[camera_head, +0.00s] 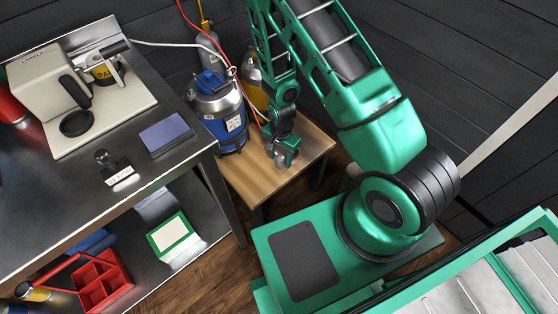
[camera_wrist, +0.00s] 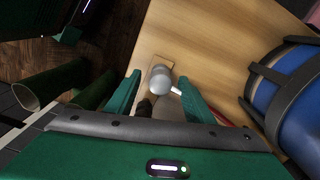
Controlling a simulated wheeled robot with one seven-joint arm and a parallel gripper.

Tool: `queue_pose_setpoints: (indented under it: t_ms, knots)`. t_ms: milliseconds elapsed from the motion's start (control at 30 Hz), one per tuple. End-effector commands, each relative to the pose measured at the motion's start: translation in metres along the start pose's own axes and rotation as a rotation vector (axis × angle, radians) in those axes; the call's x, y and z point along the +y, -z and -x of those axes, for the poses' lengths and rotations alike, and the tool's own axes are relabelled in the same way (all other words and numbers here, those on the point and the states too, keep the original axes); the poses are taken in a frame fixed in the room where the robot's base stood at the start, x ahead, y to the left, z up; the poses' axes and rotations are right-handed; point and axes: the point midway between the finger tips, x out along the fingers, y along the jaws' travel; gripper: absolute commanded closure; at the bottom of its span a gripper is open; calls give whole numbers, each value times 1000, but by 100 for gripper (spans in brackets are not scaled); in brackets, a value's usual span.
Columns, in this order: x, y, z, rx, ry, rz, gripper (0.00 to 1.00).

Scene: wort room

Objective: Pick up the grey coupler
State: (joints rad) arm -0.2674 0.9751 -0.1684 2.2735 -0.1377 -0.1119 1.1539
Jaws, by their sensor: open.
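The grey coupler (camera_wrist: 160,77) shows in the wrist view as a rounded grey head with a darker part below it, over the wooden table (camera_wrist: 215,40). My gripper (camera_wrist: 158,88) is open, with one green finger on each side of the coupler. I cannot tell whether either finger touches it. In the head view my gripper (camera_head: 286,157) points down low over the small table (camera_head: 250,180). A bit of the grey coupler (camera_head: 281,162) shows at the fingers there; the rest is hidden.
A blue keg (camera_head: 217,115) stands close to the left of my gripper. A yellow keg (camera_head: 257,95) is behind, with red and white hoses around. The steel workbench (camera_head: 150,185) is at the left. The small table's front part is clear.

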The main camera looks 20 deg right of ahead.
Motion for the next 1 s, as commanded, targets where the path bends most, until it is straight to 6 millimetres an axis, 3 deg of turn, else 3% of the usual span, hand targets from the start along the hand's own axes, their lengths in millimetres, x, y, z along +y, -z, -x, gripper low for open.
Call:
queue_pose_setpoints:
  t_ms: [33, 200, 667, 967, 1000]
  knots:
    - [0, 0, 0, 0, 0, 0, 59]
    - [0, 0, 0, 0, 0, 0, 95]
    - [-1, 0, 7, 0, 2, 0, 95]
    - [-1, 0, 42, 0, 3, -1, 95]
    - [1, -8, 47, -1, 2, 3, 95]
